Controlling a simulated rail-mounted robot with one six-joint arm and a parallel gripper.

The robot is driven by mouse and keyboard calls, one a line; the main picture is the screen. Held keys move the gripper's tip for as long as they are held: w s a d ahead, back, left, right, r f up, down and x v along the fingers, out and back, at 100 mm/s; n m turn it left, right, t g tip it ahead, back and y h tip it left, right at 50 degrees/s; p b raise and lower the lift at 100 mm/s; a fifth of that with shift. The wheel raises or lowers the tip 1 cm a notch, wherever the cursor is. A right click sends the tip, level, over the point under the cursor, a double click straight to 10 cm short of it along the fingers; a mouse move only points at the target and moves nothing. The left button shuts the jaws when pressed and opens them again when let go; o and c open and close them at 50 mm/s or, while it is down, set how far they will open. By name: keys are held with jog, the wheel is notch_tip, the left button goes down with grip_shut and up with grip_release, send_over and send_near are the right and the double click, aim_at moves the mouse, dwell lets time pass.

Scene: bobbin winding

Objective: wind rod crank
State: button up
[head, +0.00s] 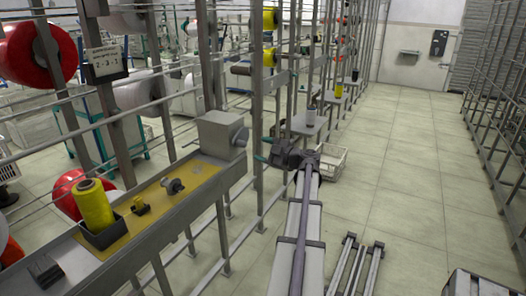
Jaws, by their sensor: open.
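A grey winder box (220,134) stands at the far end of a yellow-topped metal shelf (128,232). A darker round part shows on its right side, but I cannot make out a crank handle clearly. My gripper (264,149) is to the right of the box, beyond the shelf edge. Its two greenish fingers point left and are apart, with nothing seen between them. On the shelf are a small dark spool on a shaft (173,186), a small yellow piece (140,206) and a yellow yarn bobbin (94,204) in a dark holder.
Metal uprights and horizontal rods of the rack (256,90) stand close around my gripper. A white crate (328,162) is on the floor behind my arm. Pale metal bars (358,262) lie at the lower right. The tiled aisle (410,160) is clear.

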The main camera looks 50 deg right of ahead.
aim_at(246, 145)
jog(key=shift+w+a, duration=0.25)
jog(key=shift+w, duration=1.5)
jog(key=shift+w+a, duration=0.2)
jog(key=shift+w, duration=1.5)
jog(key=c, duration=0.5)
jog(key=n, duration=0.6)
jog(key=shift+n, duration=0.4)
